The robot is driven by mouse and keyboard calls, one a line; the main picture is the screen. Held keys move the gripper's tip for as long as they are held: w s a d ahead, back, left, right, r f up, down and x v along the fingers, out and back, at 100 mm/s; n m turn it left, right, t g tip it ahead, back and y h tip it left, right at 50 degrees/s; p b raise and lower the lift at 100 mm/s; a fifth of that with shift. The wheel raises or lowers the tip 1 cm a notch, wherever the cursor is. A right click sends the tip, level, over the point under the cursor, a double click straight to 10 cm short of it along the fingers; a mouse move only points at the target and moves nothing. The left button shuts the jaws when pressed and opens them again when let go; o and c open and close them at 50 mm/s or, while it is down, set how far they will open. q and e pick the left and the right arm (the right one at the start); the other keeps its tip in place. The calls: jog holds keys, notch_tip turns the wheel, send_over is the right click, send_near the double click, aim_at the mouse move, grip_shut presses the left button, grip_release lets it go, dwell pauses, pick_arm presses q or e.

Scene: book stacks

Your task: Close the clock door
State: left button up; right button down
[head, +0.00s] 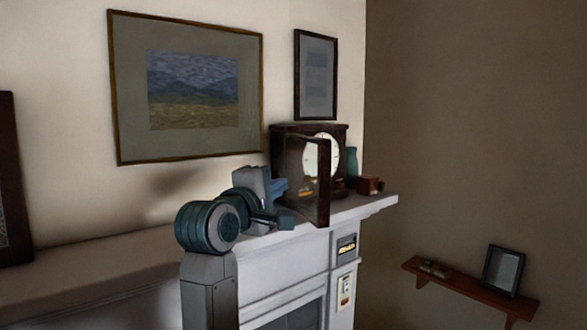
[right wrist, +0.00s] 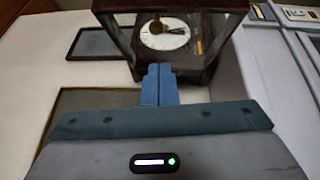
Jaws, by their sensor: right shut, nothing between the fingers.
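The clock (head: 340,137) is a dark brown case with a white round dial, standing on the mantel. Its glazed door (head: 324,185) stands open, swung out from the front toward the viewer in the head view. My right gripper (head: 281,188) is just left of the door in the head view, shut and empty. In the right wrist view its blue fingers (right wrist: 158,84) are together, pointing at the clock (right wrist: 195,6), whose dial (right wrist: 165,36) shows beyond the tips. Whether the fingers touch the door, I cannot tell. My left gripper is not in view.
The white mantel (head: 375,204) holds a teal vase (head: 352,166) and a small reddish-brown box (head: 369,185) right of the clock. A landscape painting (head: 190,90) and a smaller dark frame (head: 316,75) hang behind. A wooden shelf (head: 460,287) is on the right wall.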

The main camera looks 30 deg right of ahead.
pick_arm(q)
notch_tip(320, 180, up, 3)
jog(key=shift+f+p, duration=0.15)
jog(key=shift+p, duration=0.7)
pick_arm(e)
jog(key=d, duration=0.1)
jog(key=s+d, duration=0.1)
jog(key=d, duration=0.1)
jog(key=shift+d+r, duration=0.1)
jog(key=shift+r, duration=0.1)
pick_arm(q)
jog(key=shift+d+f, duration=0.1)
pick_arm(e)
jog(key=shift+d+f, duration=0.1)
